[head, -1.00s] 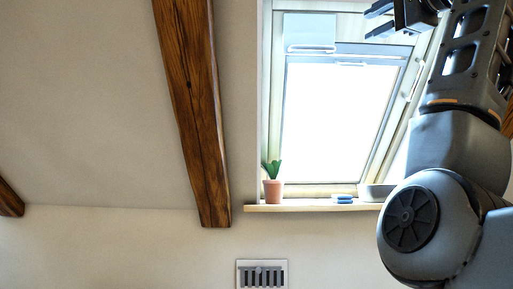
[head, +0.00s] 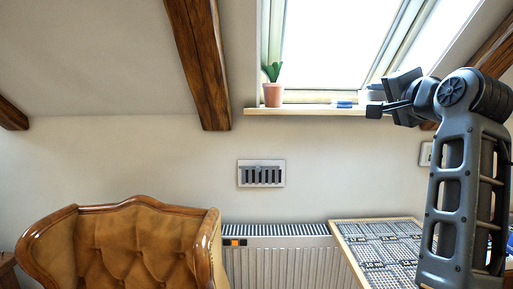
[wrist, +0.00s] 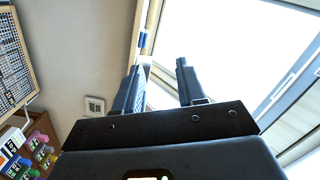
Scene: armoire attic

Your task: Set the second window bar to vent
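The roof window (head: 340,40) is at the upper right of the head view, its top cut off. In the wrist view its bright pane (wrist: 215,45) fills the upper right, with a grey rail (wrist: 283,100) and a thin pale bar (wrist: 297,84) crossing at the right edge. I cannot tell whether this is the second window bar or how it is set. My gripper (head: 385,95) is in front of the right end of the sill. In the wrist view my gripper (wrist: 158,82) has its two fingers apart with nothing between them.
The sill (head: 300,111) holds a potted plant (head: 272,92) and a small blue thing (head: 344,104). A wooden beam (head: 200,65) slopes at left.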

